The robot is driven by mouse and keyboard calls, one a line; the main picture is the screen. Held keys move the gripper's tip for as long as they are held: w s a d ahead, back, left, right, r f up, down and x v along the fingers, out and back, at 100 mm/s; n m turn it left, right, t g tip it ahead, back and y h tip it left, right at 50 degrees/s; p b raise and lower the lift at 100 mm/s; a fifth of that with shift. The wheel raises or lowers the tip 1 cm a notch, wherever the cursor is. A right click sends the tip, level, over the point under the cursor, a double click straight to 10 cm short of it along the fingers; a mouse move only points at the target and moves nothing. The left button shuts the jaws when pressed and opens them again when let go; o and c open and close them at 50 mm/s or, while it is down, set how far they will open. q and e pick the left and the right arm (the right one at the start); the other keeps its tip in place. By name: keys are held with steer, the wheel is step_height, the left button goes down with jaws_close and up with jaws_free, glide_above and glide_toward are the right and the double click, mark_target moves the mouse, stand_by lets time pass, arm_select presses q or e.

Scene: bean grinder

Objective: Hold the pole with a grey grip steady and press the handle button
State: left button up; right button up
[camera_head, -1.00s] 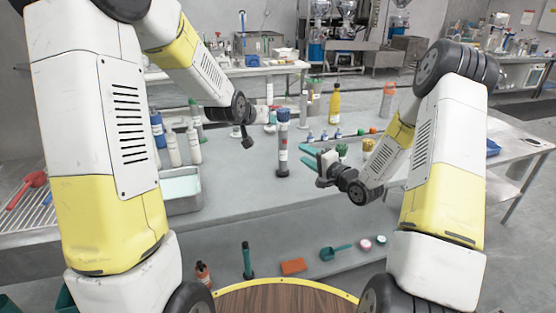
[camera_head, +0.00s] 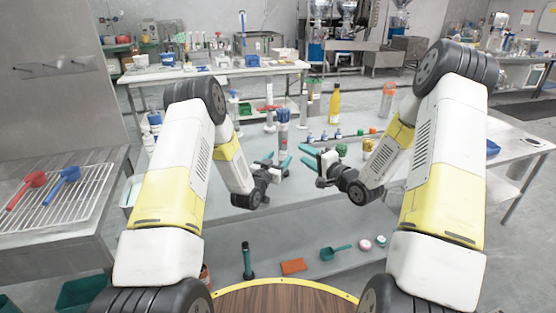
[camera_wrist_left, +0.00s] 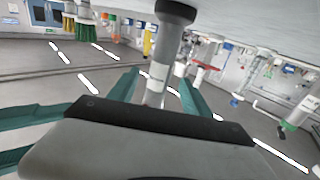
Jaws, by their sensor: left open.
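In the left wrist view the pole (camera_wrist_left: 159,65) shows between and beyond the two teal fingers. My left gripper (camera_head: 277,160) is open beside the pole's lower part, and its fingers hide the pole's foot. I cannot tell whether they touch it. My right gripper (camera_head: 308,156) is open and empty just right of the pole, its fingers pointing left. No separate handle button can be made out.
A yellow bottle (camera_head: 334,105) and several small bottles stand behind the grippers. A drying rack (camera_head: 85,190) with a red scoop (camera_head: 32,182) and a blue scoop (camera_head: 68,176) is at the left. An orange block (camera_head: 293,266) and a green scoop (camera_head: 336,252) lie lower in front.

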mark_target(286, 149)
arm_select(q)
steer(key=x, duration=0.7)
jaws_close()
arm_select(e)
jaws_close()
stand_by(0.3)
stand_by(1.4)
